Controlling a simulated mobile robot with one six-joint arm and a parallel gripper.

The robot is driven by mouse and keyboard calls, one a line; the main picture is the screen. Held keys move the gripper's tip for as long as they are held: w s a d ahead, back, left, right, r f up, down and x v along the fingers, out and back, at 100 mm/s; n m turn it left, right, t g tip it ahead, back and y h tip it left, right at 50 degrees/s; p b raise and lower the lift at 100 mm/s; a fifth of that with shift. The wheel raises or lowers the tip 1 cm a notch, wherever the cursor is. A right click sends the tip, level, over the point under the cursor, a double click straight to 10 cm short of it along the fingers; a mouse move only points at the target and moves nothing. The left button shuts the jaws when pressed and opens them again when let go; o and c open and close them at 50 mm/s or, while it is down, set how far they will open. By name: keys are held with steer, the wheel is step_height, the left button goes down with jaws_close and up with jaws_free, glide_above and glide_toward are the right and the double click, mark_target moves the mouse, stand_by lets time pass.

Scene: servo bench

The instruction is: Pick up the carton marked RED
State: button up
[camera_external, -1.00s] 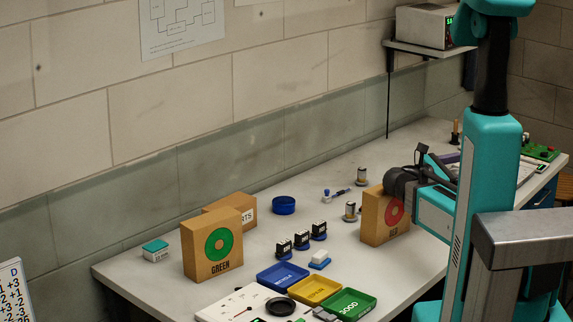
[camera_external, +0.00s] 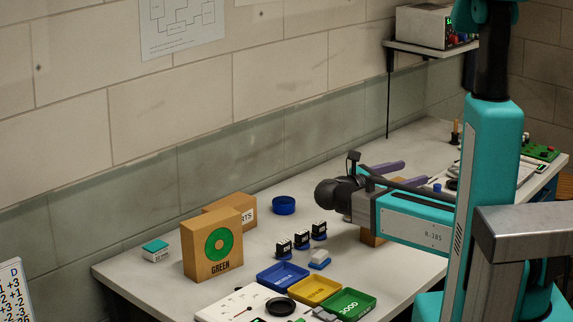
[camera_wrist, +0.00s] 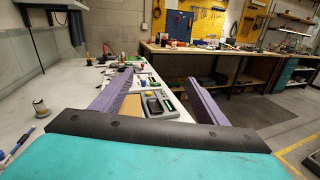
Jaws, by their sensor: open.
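The carton marked RED (camera_external: 370,239) stands on the bench at the right, mostly hidden behind my arm; only a brown lower part shows, and its marking is covered. In the wrist view a brown patch, likely its top (camera_wrist: 129,123), shows beside the left finger, low between the fingers. My gripper (camera_external: 417,172) is open, its purple fingers pointing toward the bench's far right end. It also shows in the wrist view (camera_wrist: 160,76), fingers wide apart, with nothing held. I cannot tell its exact height over the carton.
A carton marked GREEN (camera_external: 212,245) stands at the left, with another brown box (camera_external: 230,210) behind it. Blue (camera_external: 283,277), yellow (camera_external: 315,291) and green (camera_external: 348,305) trays lie at the front. Several small dark servos (camera_external: 301,240) stand mid-bench. A wall runs along the back.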

steer(key=s+a+f+n+t+b, duration=0.1)
steer(key=s+a+f+b, duration=0.1)
steer(key=a, duration=0.5)
steer(key=s+a+f+n+t+y+b, duration=0.1)
steer(key=s+a+f+n+b, duration=0.1)
steer(key=a+f, duration=0.2)
steer(key=a, duration=0.3)
steer(key=shift+s+a+t+y, duration=0.2)
steer(key=shift+s+t+y, duration=0.1)
steer(key=shift+s, duration=0.05)
steer(key=p+x, duration=0.1)
steer(key=x, duration=0.6)
steer(key=shift+w+d+r+p, duration=0.1)
steer(key=shift+w+d+p, duration=0.05)
steer(key=shift+d+p, duration=0.15)
steer(key=shift+w+d, duration=0.35)
steer(key=shift+w, duration=0.05)
steer(key=shift+p+x, duration=1.15)
steer(key=shift+x, duration=1.45)
steer(key=shift+w, duration=0.1)
